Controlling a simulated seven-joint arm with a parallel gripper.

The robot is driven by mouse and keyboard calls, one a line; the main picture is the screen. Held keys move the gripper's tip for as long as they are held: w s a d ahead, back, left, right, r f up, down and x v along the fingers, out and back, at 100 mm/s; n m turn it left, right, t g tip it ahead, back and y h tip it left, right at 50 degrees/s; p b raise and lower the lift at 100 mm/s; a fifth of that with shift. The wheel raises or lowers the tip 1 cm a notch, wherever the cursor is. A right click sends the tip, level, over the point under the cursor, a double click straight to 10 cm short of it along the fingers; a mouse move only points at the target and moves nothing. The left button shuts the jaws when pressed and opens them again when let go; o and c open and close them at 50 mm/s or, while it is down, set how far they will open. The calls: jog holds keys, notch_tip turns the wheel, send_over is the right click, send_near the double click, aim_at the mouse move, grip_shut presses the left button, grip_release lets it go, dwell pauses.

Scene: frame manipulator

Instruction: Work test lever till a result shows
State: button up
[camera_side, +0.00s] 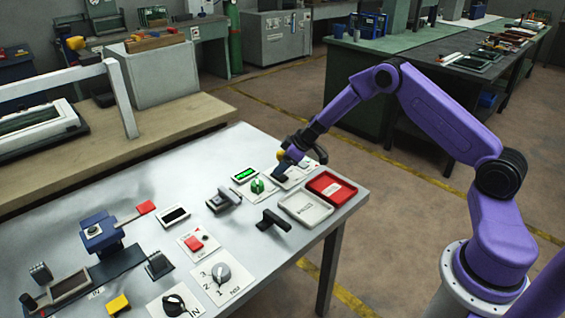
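My gripper (289,161) is low over the far right part of the metal table, at a small light panel (300,172). Its fingers are small and dark here, and I cannot tell whether they are open or shut on something. No label reading "test" is legible, so I cannot tell which control is the test lever. A black lever-like handle (273,219) stands nearer the front edge. A red-tipped lever (144,208) juts from a blue device (101,231) at the left. A small display (244,175) is lit green; another display (174,215) is dark.
A green knob (257,186) sits just left of my gripper. A red tray (331,187) and a white tray (305,207) lie to its right. A red button (194,243), numbered dial (221,272), black knob (174,305) and yellow block (118,304) are nearer the front.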

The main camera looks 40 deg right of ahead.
jog(key=shift+r, duration=0.1)
dwell(0.4)
jog(key=v, duration=1.7)
jog(key=shift+s, duration=0.2)
jog(key=shift+d, duration=0.1)
